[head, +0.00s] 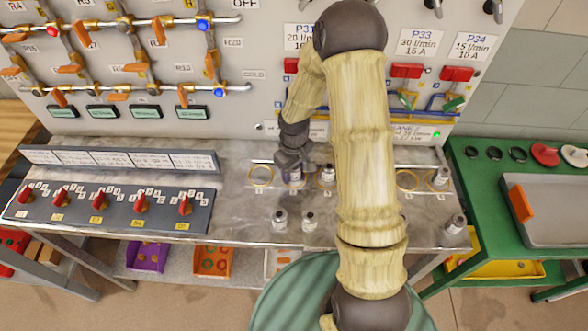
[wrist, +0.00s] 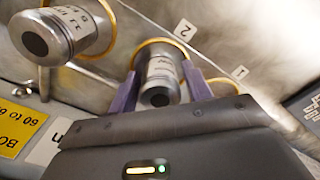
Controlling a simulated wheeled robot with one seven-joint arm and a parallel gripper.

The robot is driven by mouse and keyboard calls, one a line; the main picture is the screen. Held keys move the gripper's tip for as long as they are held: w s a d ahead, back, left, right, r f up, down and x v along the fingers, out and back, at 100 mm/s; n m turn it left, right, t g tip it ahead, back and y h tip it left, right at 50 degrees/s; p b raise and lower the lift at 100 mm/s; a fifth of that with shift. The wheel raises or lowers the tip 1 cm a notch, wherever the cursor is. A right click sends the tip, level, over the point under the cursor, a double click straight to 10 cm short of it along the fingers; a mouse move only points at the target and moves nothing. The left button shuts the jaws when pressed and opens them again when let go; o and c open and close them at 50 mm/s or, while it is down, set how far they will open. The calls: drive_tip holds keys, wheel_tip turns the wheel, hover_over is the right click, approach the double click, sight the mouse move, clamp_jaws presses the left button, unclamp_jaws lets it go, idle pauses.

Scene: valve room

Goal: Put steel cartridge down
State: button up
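A steel cartridge (wrist: 161,78) with a label and a dark round end is between the two purple fingers of my gripper (wrist: 160,74) in the wrist view. The fingers lie against its sides, so my gripper looks shut on it. It is at a brass ring (wrist: 150,43) by the label 2; I cannot tell whether its base touches the surface. In the head view my gripper (head: 293,172) is low over the steel bench (head: 225,222), and the held cartridge is mostly hidden. An empty-looking brass ring (head: 260,176) is to its left.
Another cartridge (head: 328,175) stands close to the right of my gripper. More are at the right, one near an empty-looking ring (head: 407,180). A switch box (head: 110,208) is at left; the valve panel (head: 240,60) rises behind.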

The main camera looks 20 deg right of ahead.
drive_tip(key=shift+o, duration=0.6)
drive_tip(key=shift+r, duration=0.1)
drive_tip(key=shift+r, duration=0.5)
wheel_tip(320, 180, up, 11)
drive_tip(key=shift+r+b, duration=0.1)
drive_tip(key=shift+b, duration=0.2)
drive_tip(key=shift+s, duration=0.1)
drive_tip(key=s+r+m+t, duration=0.1)
drive_tip(key=s+r+m, duration=0.1)
drive_tip(key=s, duration=0.5)
drive_tip(key=s+r+m+t, duration=0.1)
drive_tip(key=s+r+m, duration=0.1)
drive_tip(key=s, duration=0.5)
drive_tip(key=shift+r+m+t, duration=0.2)
drive_tip(key=shift+m+t, duration=0.1)
drive_tip(key=shift+m, duration=0.4)
drive_tip(key=shift+s, duration=0.1)
